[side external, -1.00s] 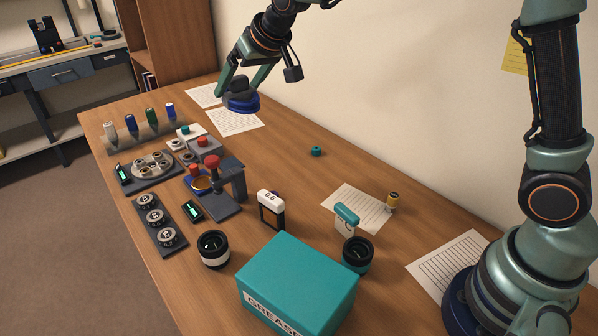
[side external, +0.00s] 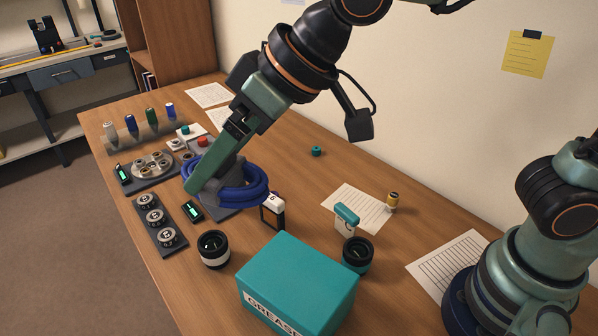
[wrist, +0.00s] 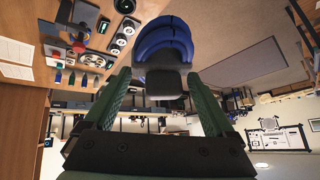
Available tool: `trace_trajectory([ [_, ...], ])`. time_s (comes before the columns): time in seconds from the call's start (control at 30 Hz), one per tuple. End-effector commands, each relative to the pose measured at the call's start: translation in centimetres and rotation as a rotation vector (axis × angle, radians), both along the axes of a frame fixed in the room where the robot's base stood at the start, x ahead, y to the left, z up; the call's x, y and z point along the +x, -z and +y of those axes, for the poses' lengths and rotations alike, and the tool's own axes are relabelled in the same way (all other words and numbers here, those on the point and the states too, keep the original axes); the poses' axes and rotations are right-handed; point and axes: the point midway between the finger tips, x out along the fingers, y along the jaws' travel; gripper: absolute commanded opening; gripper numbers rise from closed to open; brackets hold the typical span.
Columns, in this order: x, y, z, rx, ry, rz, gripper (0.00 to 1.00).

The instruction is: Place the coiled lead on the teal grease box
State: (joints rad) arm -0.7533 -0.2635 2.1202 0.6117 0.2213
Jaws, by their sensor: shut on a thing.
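The coiled lead (side external: 256,182) is a blue ring of cable with a dark grey block on it. My gripper (side external: 212,186) is shut on the grey block, and the coil appears to be held above the desk. In the wrist view, the blue coil (wrist: 166,42) hangs beyond the fingertips, with its grey block between the fingers of my gripper (wrist: 160,78). The teal grease box (side external: 297,275) stands at the front of the desk, closed, with a flat bare top. It is to the right of and nearer the camera than the coil, well apart from it.
A weight rack (side external: 154,220) lies left. The box top is clear.

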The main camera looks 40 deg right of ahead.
Motion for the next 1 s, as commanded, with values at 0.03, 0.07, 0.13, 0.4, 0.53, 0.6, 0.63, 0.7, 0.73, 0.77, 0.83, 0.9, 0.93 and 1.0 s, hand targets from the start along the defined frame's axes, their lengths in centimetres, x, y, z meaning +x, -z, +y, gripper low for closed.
trace_trajectory([
  [0.03, 0.0, 1.5, -0.1, -0.005, 0.000, 0.005, 0.27],
  [0.07, 0.0, 2.3, -0.1, -0.005, 0.001, 0.006, 0.27],
  [0.13, 0.0, 4.0, -0.1, -0.005, 0.001, 0.006, 0.27],
  [0.4, 0.0, 10.4, -0.1, -0.005, 0.002, 0.006, 0.27],
  [0.53, 0.0, 12.6, -0.1, -0.003, 0.002, 0.003, 0.27],
  [0.6, 0.1, 13.2, 0.0, -0.001, 0.002, 0.002, 0.27],
  [0.63, 0.1, 13.3, 0.0, 0.000, 0.002, 0.001, 0.27],
  [0.7, 0.1, 13.7, 0.0, 0.000, 0.002, 0.001, 0.27],
  [0.73, 0.1, 13.9, 0.0, 0.000, 0.002, 0.001, 0.27],
  [0.77, 0.1, 14.2, 0.0, -0.002, 0.003, 0.002, 0.27],
  [0.83, 0.0, 15.2, -0.1, -0.003, 0.002, 0.004, 0.27],
  [0.9, 0.0, 16.1, -0.1, -0.003, 0.002, 0.004, 0.27],
  [0.93, 0.1, 16.5, -0.1, -0.003, 0.002, 0.003, 0.27],
  [1.0, 0.1, 17.0, 0.0, -0.002, 0.003, 0.002, 0.27],
])
